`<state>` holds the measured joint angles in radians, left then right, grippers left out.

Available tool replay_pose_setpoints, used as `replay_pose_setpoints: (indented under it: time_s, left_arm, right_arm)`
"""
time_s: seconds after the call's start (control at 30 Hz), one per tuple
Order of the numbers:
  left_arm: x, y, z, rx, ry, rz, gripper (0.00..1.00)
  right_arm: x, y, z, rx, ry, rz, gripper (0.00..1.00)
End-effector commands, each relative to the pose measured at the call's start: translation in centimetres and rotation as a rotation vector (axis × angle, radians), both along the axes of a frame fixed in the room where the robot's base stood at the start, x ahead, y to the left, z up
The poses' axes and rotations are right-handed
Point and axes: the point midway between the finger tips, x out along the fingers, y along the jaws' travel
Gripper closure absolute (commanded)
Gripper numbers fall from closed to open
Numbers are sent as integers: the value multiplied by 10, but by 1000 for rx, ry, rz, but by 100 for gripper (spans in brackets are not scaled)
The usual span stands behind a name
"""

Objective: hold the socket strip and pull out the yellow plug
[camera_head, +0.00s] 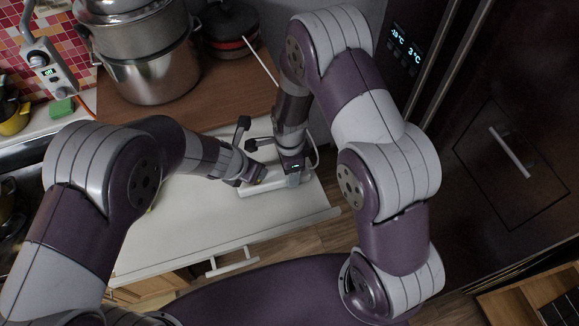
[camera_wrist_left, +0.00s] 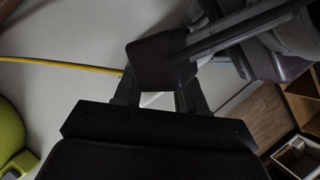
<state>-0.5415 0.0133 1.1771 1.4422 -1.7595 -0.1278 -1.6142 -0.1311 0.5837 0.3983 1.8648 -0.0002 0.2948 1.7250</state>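The white socket strip (camera_head: 246,191) lies on the pale counter, partly hidden by my grippers. My left gripper (camera_head: 256,178) is at its left part. A small yellow patch, perhaps the yellow plug (camera_head: 261,173), shows at the left fingertips. In the left wrist view, the fingers of my left gripper (camera_wrist_left: 158,92) stand apart with a dark block (camera_wrist_left: 155,60) at their tips. A yellow cord (camera_wrist_left: 60,65) runs to the left finger; the plug itself is not clear there. My right gripper (camera_head: 293,180) points down over the strip's right part, and its grip is hidden.
A steel pot (camera_head: 150,70) and a dark red-banded pan (camera_head: 230,40) stand on the wooden board behind. A white cord bends at the strip's right end. The pale counter (camera_head: 190,235) is clear in front, above a drawer handle (camera_head: 232,262).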

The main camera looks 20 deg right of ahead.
Motion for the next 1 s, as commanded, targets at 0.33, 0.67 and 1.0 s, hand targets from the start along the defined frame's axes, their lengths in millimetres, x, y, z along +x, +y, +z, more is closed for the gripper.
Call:
replay_pose_setpoints:
  time_s: [0.33,0.67,1.0]
  left_arm:
    - [0,0,0,-1,1,0,96]
    - [0,0,3,-1,1,0,96]
    - [0,0,10,-1,1,0,96]
  right_arm:
    - [0,0,-1,0,1,-1,76]
    - [0,0,-1,0,1,-1,76]
    - [-1,0,-1,0,2,-1,76]
